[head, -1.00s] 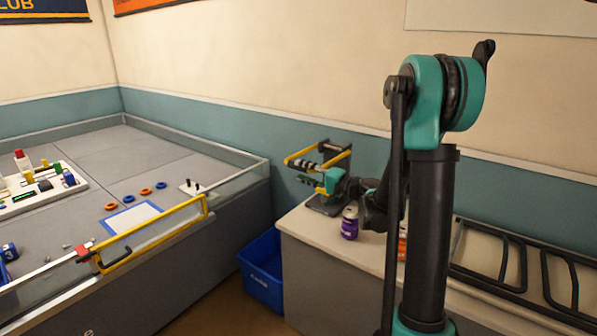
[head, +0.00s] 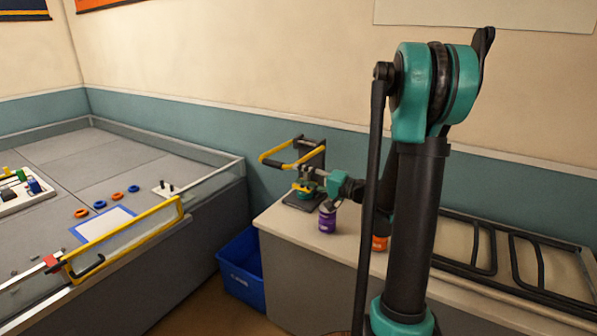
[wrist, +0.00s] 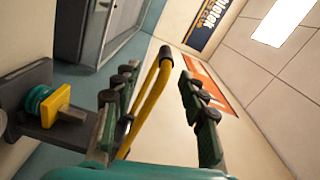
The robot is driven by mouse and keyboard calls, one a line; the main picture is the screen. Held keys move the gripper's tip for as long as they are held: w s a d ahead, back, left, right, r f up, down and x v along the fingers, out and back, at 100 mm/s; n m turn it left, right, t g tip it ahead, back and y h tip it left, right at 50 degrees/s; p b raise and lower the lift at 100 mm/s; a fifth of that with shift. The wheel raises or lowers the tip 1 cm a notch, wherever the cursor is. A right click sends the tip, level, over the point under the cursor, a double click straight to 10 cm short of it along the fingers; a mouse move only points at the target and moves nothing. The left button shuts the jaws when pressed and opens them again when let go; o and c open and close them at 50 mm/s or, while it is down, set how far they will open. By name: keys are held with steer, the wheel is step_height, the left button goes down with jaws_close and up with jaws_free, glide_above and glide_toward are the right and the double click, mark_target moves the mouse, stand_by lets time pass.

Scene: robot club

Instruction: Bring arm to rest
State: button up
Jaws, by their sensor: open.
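My arm (head: 416,220) stands upright at the right of the head view and bends left to my gripper (head: 308,178) over the white counter. In the wrist view my gripper (wrist: 160,80) is open, with its two dark green fingers well apart. A yellow bar (wrist: 153,95) shows in the gap between them; I cannot tell whether it lies between the fingers or beyond them. In the head view this yellow bar (head: 283,158) belongs to a dark stand (head: 303,201) beside my gripper. I see no object held.
A purple can (head: 327,218) and an orange can (head: 380,243) stand on the counter (head: 290,232) close below my arm. A black rack (head: 490,250) is at the right. A blue bin (head: 243,272) stands on the floor. A walled table (head: 70,160) with a yellow-framed gate (head: 125,238) is left.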

steer(key=s+f+n+g+h, duration=0.3)
steer(key=s+f+g+h, duration=0.3)
steer(key=s+f, duration=0.7)
steer(key=s+d+f+n+h, duration=0.1)
steer(key=s+d+f+h, duration=0.1)
steer(key=s+d+h, duration=0.2)
steer(key=s+d+f+h, duration=0.2)
steer(key=s+d+h, duration=0.2)
steer(key=s+d, duration=0.3)
steer(key=s, duration=0.2)
steer(key=shift+s+f+n, duration=0.3)
steer(key=shift+f+n, duration=0.1)
